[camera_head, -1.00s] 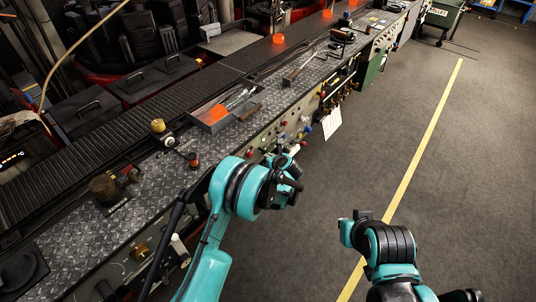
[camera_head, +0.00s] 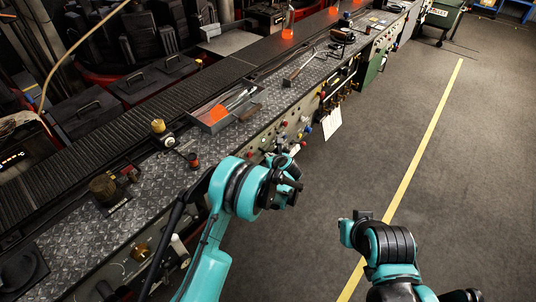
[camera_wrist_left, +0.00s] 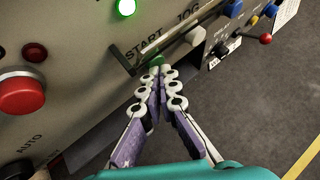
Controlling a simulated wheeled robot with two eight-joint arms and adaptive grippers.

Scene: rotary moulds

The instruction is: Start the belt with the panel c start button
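The control panel (camera_wrist_left: 75,60) has black lettering, and START and JOG can be read in the left wrist view. My left gripper (camera_wrist_left: 158,70) has its two fingers together, with nothing seen between them. Its tips are at a green button (camera_wrist_left: 157,61) under the START lettering. The fingers partly cover this button, and I cannot tell whether it is pressed in. A green lamp (camera_wrist_left: 125,7) above is lit. In the head view my left wrist (camera_head: 285,188) is beside the panel front. My right wrist (camera_head: 350,230) is over the floor, and its fingers do not show.
A large red button (camera_wrist_left: 20,95) and a dark bar (camera_wrist_left: 122,55) are near the fingers. A hanging paper tag (camera_head: 332,123) is farther along the panels. The dark belt (camera_head: 110,133) carries glowing orange pieces (camera_head: 287,34). The floor (camera_head: 460,170) to the right is clear.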

